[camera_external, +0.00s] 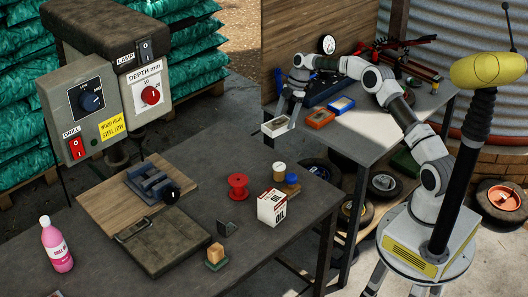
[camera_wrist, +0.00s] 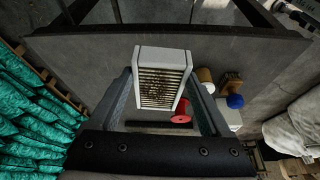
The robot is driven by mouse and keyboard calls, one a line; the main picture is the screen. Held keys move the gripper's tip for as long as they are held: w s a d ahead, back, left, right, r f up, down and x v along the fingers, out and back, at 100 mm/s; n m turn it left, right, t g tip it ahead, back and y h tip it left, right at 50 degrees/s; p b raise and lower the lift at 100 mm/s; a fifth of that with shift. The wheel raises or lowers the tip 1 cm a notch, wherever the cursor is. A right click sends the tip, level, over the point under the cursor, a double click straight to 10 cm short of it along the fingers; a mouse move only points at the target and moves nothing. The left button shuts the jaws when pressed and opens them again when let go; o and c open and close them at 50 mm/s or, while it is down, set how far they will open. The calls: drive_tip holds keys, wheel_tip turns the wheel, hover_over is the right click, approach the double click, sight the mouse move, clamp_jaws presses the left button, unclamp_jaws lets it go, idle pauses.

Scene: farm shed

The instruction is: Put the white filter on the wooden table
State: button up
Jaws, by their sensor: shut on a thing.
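My gripper (camera_wrist: 165,100) is shut on the white filter (camera_wrist: 162,57), a white frame around brownish pleats. In the external view the filter (camera_external: 269,128) hangs below my gripper (camera_external: 286,121), in the air, in line with the far edge of the front table. The front table (camera_external: 290,240) has a dark grey top; in the wrist view this top (camera_wrist: 90,62) lies beneath the filter. The back table (camera_external: 368,146) is also grey-topped. I cannot tell from their surfaces which one is the wooden table.
The back table holds an orange box (camera_external: 320,117) and a blue box (camera_external: 341,104). Bare top lies around the spool.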

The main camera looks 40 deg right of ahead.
sight(287, 121)
drive_tip(key=r+m, duration=0.1)
drive_tip(key=r, duration=0.2)
drive_tip(key=r+m+t, duration=0.1)
drive_tip(key=r, duration=0.2)
drive_tip(key=s+r+m+p, duration=0.1)
drive_tip(key=r+m, duration=0.1)
drive_tip(key=r, duration=0.1)
drive_tip(key=shift+h, duration=0.3)
drive_tip(key=s+d+r+m+g+h+p, duration=0.1)
drive_tip(key=s+d+m+h+p, duration=0.25)
drive_tip(key=s+d+m, duration=1)
drive_tip(key=s+d+r+m+h+p, duration=0.2)
drive_tip(key=s+d+m+h, duration=0.45)
drive_tip(key=m, duration=1.15)
drive_tip(key=shift+n+y, duration=0.25)
drive_tip(key=shift+y, duration=0.55)
drive_tip(key=w+a+f, duration=0.2)
drive_tip(key=w+f, duration=0.1)
drive_tip(key=f, duration=0.1)
drive_tip(key=w+a+f, duration=0.1)
drive_tip(key=w+f, duration=0.1)
drive_tip(key=f, duration=0.2)
drive_tip(key=w+a+f, duration=0.2)
drive_tip(key=w+f, duration=0.1)
drive_tip(key=f, duration=0.1)
drive_tip(key=shift+w+a+f, duration=0.3)
drive_tip(key=shift+f, duration=2.05)
